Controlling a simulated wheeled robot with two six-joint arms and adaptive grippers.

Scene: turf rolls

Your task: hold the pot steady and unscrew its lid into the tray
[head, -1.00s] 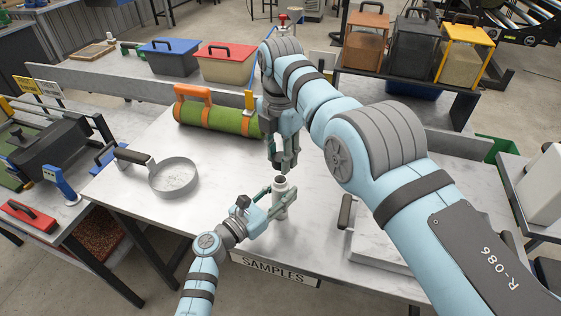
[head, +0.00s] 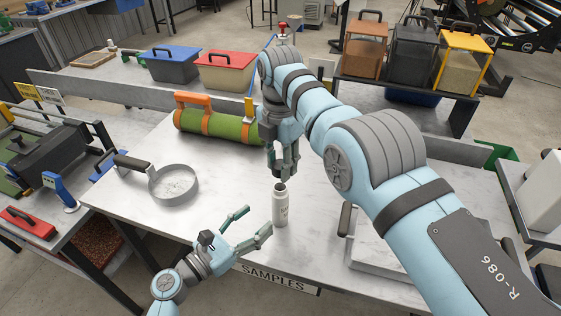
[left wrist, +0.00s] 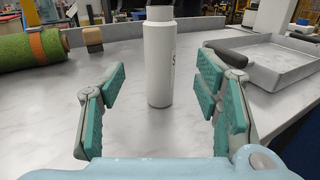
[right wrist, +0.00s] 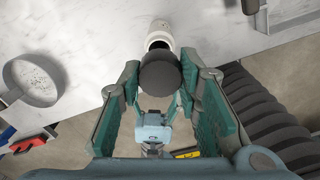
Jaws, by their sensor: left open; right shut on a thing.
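The white pot (head: 280,208) stands upright on the table, its mouth uncovered; it also shows in the left wrist view (left wrist: 159,65) and right wrist view (right wrist: 159,35). My right gripper (head: 281,178) is shut on the dark round lid (right wrist: 160,76), just above the pot and off its mouth. My left gripper (head: 256,221) is open and empty in front of the pot, apart from it; in the left wrist view its fingers frame the pot. The tray (left wrist: 280,68) lies to the pot's right, partly hidden by my right arm in the head view.
A round pan with a handle (head: 176,184) lies on the left of the table. A green turf roll with orange bands (head: 228,124) lies at the back. Clear table lies left of the pot.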

